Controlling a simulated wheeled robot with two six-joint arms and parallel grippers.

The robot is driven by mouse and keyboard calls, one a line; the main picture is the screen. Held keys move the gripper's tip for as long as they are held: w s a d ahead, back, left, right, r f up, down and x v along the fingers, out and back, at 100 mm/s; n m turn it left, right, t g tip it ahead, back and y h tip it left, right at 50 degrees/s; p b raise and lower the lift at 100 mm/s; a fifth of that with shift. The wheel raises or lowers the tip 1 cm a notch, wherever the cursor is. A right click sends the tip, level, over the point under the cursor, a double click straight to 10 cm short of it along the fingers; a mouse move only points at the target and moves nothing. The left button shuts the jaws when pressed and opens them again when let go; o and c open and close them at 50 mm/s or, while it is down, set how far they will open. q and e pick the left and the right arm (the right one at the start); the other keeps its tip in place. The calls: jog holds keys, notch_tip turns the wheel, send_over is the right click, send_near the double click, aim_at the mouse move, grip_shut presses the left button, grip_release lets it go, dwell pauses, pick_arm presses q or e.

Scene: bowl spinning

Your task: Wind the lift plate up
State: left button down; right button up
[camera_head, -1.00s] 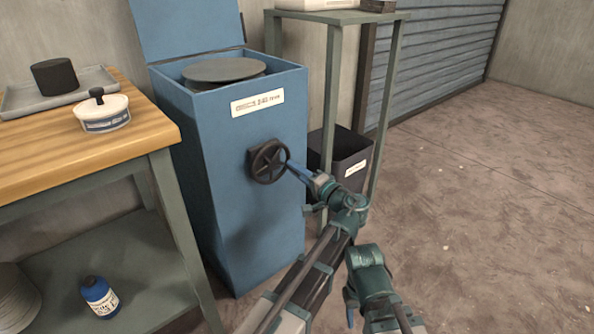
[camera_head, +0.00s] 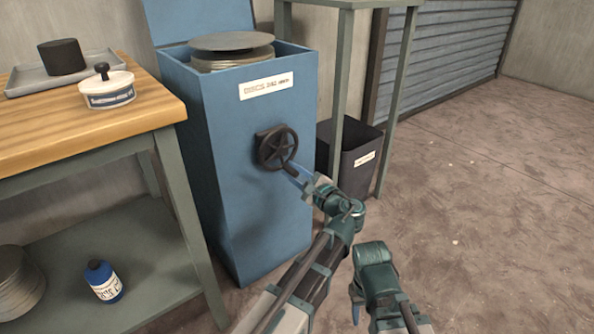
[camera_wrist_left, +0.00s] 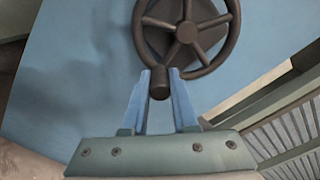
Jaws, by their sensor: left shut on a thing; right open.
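The blue cabinet (camera_head: 245,200) has a dark handwheel (camera_head: 276,147) on its front, which also fills the top of the left wrist view (camera_wrist_left: 190,30). My left gripper (camera_head: 297,174) is shut on the handwheel's knob (camera_wrist_left: 160,82), at the wheel's lower edge. The round grey lift plate (camera_head: 231,41) shows at the cabinet's open top. It sits above the rim with a stack of discs under it or forming part of it. My right gripper (camera_head: 356,300) is low at the bottom centre, apart from everything; its fingers are mostly hidden.
A wooden-topped bench (camera_head: 60,130) stands at the left with a tray, a dark cylinder and a white lidded pot (camera_head: 106,92). A blue bottle (camera_head: 103,281) is on its lower shelf. A dark bin (camera_head: 360,160) stands under a green-grey stand at the right. Floor at right is clear.

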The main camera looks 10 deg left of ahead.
aim_at(263, 160)
pick_arm(q)
jog(key=m, duration=0.1)
jog(key=s+a+m, duration=0.1)
jog(key=m, duration=0.1)
jog(key=shift+s, duration=0.15)
jog(key=m, duration=0.1)
jog(key=s+m, duration=0.1)
jog(key=shift+a+r+m, duration=0.1)
jog(key=shift+a+m, duration=0.2)
jog(key=shift+a, duration=0.1)
jog(key=m, duration=0.1)
jog(key=s+m+p, duration=0.1)
jog(key=shift+a+r+m, duration=0.3)
jog(key=shift+a+m, duration=0.1)
jog(key=m, duration=0.1)
jog(key=s+r+m, duration=0.1)
jog(key=shift+a+m+p, duration=0.3)
jog(key=shift+m+p, duration=0.1)
jog(key=m, duration=0.1)
jog(key=r+m+p, duration=0.1)
jog(key=s+m, duration=0.1)
jog(key=m, duration=0.1)
jog(key=shift+a+r+p, duration=0.35)
jog(key=shift+a, duration=0.05)
jog(key=shift+s+a+r+m+p, duration=0.1)
jog(key=shift+r+m+p, duration=0.25)
jog(key=shift+m, duration=0.55)
jog(key=shift+a+r+m+p, duration=0.1)
jog(key=shift+r+m+p, duration=0.25)
jog(key=shift+m, duration=0.55)
